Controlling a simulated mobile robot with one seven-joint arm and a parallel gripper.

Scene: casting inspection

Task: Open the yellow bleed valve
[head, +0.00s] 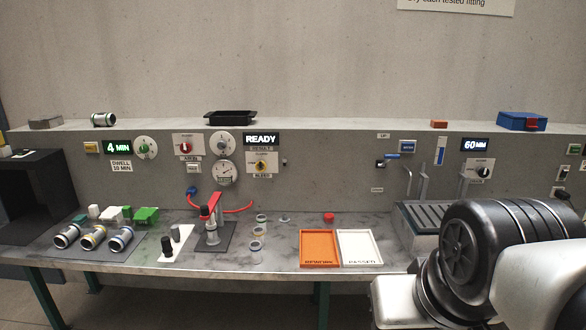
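The yellow bleed valve (261,165) is a small yellow knob on a white plate labelled BLEED, on the grey back panel right of the pressure gauge (224,173). A lit display above it reads READY. The knob's exact angle is too small to tell. My arm fills the lower right of the head view, well to the right of the valve. My gripper is out of view, and nothing of mine touches the valve.
A red-topped test fixture (211,220) with a red hose stands on the bench below the valve. An orange REWORK tray (320,250) and a white PASSED tray (359,247) lie to its right. Several fittings lie on a mat at left. The space before the valve is open.

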